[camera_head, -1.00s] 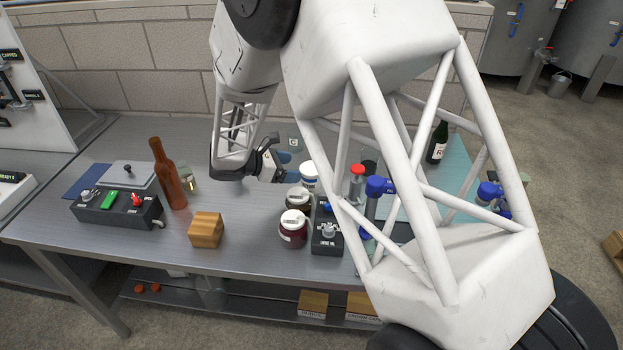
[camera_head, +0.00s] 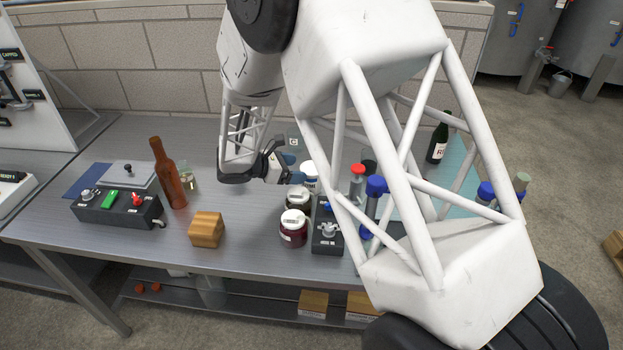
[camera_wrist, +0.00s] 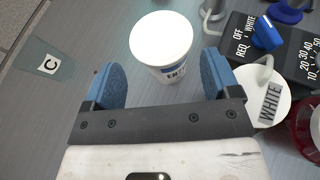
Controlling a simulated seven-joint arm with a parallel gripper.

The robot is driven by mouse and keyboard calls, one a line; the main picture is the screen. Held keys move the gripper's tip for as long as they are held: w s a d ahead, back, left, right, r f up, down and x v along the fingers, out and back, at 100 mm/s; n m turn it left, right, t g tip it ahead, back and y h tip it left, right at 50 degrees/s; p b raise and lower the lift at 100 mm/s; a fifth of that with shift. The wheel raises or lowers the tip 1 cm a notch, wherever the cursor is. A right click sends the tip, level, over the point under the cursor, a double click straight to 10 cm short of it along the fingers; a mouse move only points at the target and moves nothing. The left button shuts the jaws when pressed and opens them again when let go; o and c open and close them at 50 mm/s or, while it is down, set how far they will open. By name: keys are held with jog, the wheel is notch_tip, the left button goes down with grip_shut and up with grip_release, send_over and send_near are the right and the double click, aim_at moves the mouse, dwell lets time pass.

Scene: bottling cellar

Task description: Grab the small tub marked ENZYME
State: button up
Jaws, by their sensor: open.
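The small tub (camera_wrist: 163,42) is white with a white lid and a blue-banded label. In the wrist view its label is partly readable and seems to begin "EN". It stands upright on the bench just beyond my fingertips, near the right finger. In the head view my gripper (camera_head: 292,170) is low over the bench, left of the tub.
A jar lidded WHITE (camera_wrist: 267,97) stands close to the right finger. Behind it is a dark control box (camera_wrist: 290,45) with a blue knob. A dark red jar (camera_head: 293,230), a wooden block (camera_head: 206,230) and a brown bottle (camera_head: 168,175) stand on the bench.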

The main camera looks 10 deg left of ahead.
aim_at(305, 169)
jog(key=shift+d, duration=0.1)
jog(key=shift+x, duration=2.5)
jog(key=c, duration=0.7)
jog(key=shift+r, duration=0.1)
jog(key=shift+r, duration=4.95)
